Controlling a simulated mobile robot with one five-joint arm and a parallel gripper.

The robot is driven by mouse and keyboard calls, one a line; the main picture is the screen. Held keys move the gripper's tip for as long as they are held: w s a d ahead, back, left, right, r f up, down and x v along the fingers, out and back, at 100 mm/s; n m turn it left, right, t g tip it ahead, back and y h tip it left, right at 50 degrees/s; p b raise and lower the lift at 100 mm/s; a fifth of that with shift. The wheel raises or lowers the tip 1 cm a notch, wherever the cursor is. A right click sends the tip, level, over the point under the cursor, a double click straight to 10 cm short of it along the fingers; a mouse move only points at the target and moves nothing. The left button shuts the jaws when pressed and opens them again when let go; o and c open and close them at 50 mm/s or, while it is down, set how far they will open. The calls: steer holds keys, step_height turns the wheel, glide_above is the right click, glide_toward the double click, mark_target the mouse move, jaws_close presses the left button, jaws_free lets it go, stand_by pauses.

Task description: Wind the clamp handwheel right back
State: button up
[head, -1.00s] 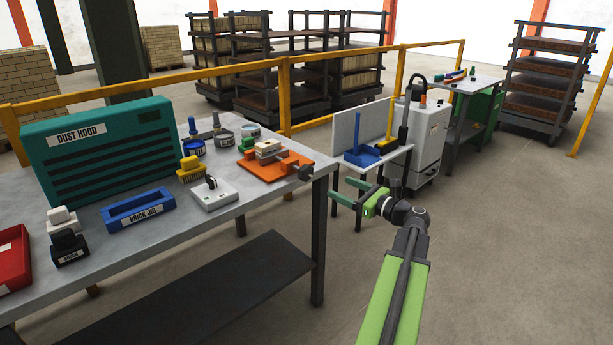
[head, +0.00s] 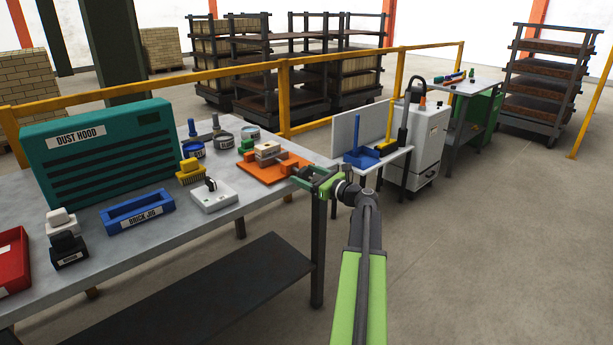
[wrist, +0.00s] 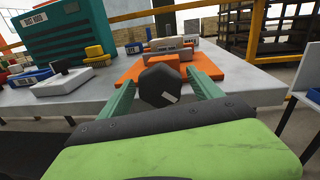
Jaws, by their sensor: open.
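The clamp is an orange fixture (head: 262,170) at the right end of the grey bench, with a brick (head: 267,151) in it. Its dark handwheel (wrist: 159,85) faces me in the wrist view, with a white mark low on its face. My gripper (head: 300,175) is at the bench's right edge by the handwheel. In the wrist view its two green fingers (wrist: 162,92) stand open, one on each side of the handwheel. Whether the fingers touch it I cannot tell. In the head view the gripper mostly hides the handwheel.
A white switch box (head: 212,195), a yellow brush (head: 190,173), a blue brick jig (head: 138,208) and a teal dust hood (head: 100,150) stand further left on the bench. A small table (head: 377,158) with blue and yellow tools is behind right. The floor on the right is clear.

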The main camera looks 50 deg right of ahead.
steer(key=c, duration=1.3)
steer(key=shift+c, duration=0.2)
steer(key=shift+n, duration=0.3)
steer(key=n+p, duration=0.1)
steer(key=n, duration=0.3)
steer(key=shift+a+g, duration=0.15)
steer(key=shift+g, duration=0.15)
steer(key=n+p, duration=0.1)
steer(key=n, duration=0.4)
steer(key=shift+h, duration=0.3)
steer(key=n, duration=0.4)
steer(key=shift+a+f+n+g+h, duration=0.15)
steer(key=shift+n+g+h, duration=0.15)
steer(key=n, duration=0.3)
steer(key=shift+h, duration=0.3)
steer(key=n, duration=0.4)
steer(key=shift+f+n+h, duration=0.1)
steer(key=shift+n+h, duration=0.3)
steer(key=shift+n, duration=1)
